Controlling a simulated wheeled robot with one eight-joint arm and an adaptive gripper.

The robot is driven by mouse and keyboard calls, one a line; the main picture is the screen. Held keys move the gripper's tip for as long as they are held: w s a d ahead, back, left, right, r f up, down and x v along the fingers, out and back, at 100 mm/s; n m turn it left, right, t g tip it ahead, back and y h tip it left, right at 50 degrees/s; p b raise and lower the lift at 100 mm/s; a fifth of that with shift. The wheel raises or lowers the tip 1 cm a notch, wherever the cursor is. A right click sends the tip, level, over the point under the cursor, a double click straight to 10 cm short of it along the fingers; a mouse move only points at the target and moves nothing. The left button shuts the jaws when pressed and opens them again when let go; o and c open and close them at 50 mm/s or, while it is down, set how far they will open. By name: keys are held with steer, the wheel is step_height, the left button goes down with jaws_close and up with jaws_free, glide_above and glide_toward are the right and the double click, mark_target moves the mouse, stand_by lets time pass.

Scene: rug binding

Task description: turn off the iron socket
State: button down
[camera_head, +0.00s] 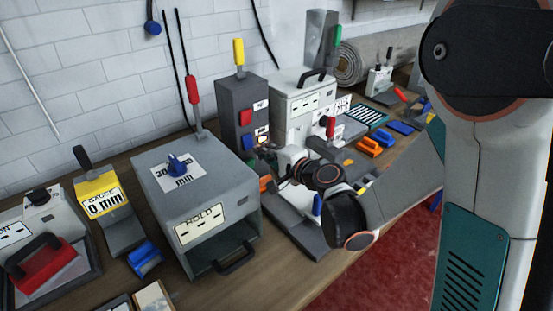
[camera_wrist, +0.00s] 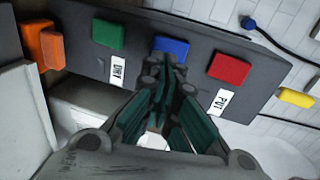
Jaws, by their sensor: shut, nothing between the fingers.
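A dark grey switch box (camera_head: 233,92) stands on the bench. It carries a red switch (camera_head: 246,117) and a blue switch (camera_head: 248,142). In the wrist view the green switch (camera_wrist: 109,34), the blue switch (camera_wrist: 172,46) and the red switch (camera_wrist: 229,69) sit in a row, with white labels by the green and red ones. My gripper (camera_wrist: 166,72) is shut and empty, its tips in front of the blue switch and overlapping its lower edge. I cannot tell whether they touch. Any label by the blue switch is hidden, and I cannot read which one is the iron socket.
A grey box with an open front and handle (camera_head: 236,257) stands left of the switch box. A white machine (camera_head: 300,102) stands close on its right. An orange block (camera_wrist: 34,42) is near the panel's end in the wrist view. The bench front (camera_head: 270,268) has some bare wood.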

steer(key=shift+b+x, duration=0.3)
steer(key=shift+x, duration=1.25)
steer(key=shift+w, duration=0.1)
steer(key=shift+w+a+f+b, duration=0.2)
steer(key=shift+f+b, duration=0.1)
steer(key=shift+b, duration=0.25)
steer(key=shift+r, duration=0.1)
glide_toward(253, 145)
steer(key=v, duration=0.4)
steer(key=shift+s+d, duration=0.1)
steer(key=shift+s, duration=0.1)
